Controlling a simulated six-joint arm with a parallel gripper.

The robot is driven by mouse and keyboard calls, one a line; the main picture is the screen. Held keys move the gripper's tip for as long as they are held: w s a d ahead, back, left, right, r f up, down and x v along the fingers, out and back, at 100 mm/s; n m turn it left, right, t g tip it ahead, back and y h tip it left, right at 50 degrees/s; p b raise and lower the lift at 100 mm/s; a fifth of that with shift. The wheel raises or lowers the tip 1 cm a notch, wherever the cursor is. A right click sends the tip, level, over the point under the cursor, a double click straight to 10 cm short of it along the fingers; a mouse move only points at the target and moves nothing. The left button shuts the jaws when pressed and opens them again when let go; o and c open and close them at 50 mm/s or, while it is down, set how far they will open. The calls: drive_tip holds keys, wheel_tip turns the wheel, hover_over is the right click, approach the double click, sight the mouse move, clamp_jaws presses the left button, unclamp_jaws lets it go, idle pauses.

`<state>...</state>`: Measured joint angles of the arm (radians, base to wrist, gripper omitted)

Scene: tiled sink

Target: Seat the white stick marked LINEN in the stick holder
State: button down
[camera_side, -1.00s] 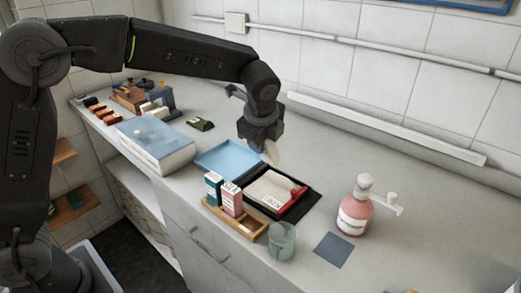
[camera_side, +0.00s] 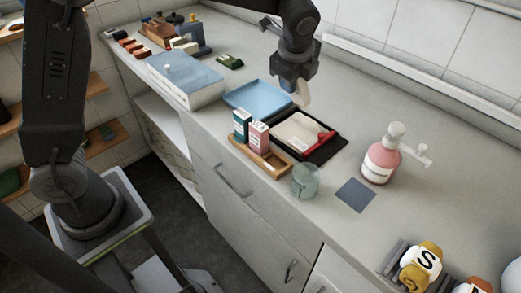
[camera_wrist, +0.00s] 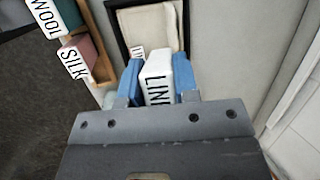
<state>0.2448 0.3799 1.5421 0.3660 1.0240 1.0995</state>
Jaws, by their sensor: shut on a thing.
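My gripper (camera_side: 299,88) is shut on the white LINEN stick (camera_side: 303,97), holding it tilted above the far side of the black tray. In the wrist view, the blue fingertips (camera_wrist: 158,80) grip the stick (camera_wrist: 158,72) from both sides, its lettering partly hidden. The wooden stick holder (camera_side: 270,163) stands in front of the black tray. It holds a green stick (camera_side: 242,125) and a pink stick (camera_side: 259,138) upright towards its left end. They read WOOL (camera_wrist: 46,14) and SILK (camera_wrist: 74,62) in the wrist view. The holder's right part looks empty.
The black tray (camera_side: 319,155) bears a cream pad and a red item (camera_side: 326,138). A blue tray (camera_side: 258,97) lies left of it. A glass cup (camera_side: 305,181) stands right of the holder, near the counter's front edge. A pink pump bottle (camera_side: 382,160) is farther right, beyond a dark square (camera_side: 355,194).

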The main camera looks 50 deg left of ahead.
wheel_tip(320, 180, up, 6)
drive_tip(key=shift+f, duration=0.25)
drive_tip(key=n, duration=0.1)
drive_tip(key=s+n+g, duration=0.1)
drive_tip(key=d+n+g+y, duration=0.1)
drive_tip(key=n, duration=0.1)
drive_tip(key=shift+s+f, duration=0.25)
drive_tip(key=shift+f, duration=0.15)
drive_tip(key=s+d+n+g+h, duration=0.15)
drive_tip(key=s+n+h, duration=0.25)
drive_tip(key=n, duration=1.2)
drive_tip(key=s+d+n+h, duration=0.3)
drive_tip(key=s+n+h, duration=0.15)
drive_tip(key=n, duration=1.05)
drive_tip(key=f, duration=1.4)
drive_tip(key=shift+w+d+f, duration=0.15)
drive_tip(key=shift+w+f, duration=0.05)
drive_tip(key=shift+f, duration=0.05)
